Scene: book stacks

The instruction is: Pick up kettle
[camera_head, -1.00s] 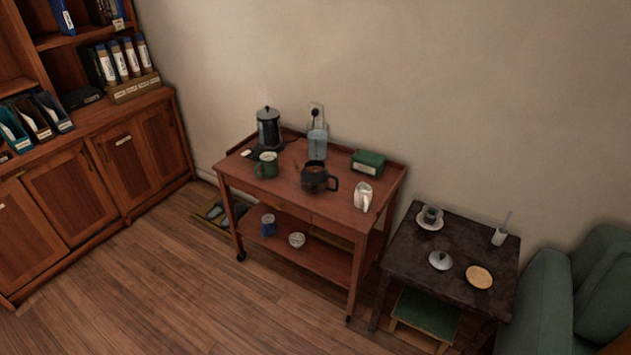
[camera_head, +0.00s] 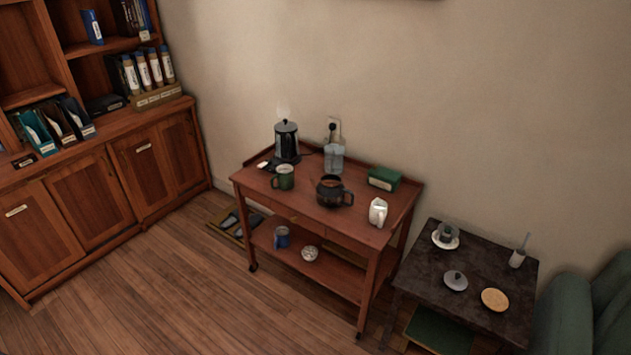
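A dark and silver kettle (camera_head: 287,143) with a black lid stands upright at the back left of a wooden trolley's top (camera_head: 300,207). A green mug (camera_head: 283,178) stands just in front of the kettle. A dark round pot (camera_head: 331,191) with a side handle stands to its right front. Neither of my grippers is in view.
A clear container (camera_head: 334,159), a green box (camera_head: 384,178) and a white jug (camera_head: 378,212) share the trolley top. A dark side table (camera_head: 450,291) with dishes and a green armchair (camera_head: 590,310) stand to the right. A wooden cabinet (camera_head: 95,195) is at left. The wooden floor (camera_head: 190,300) in front is clear.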

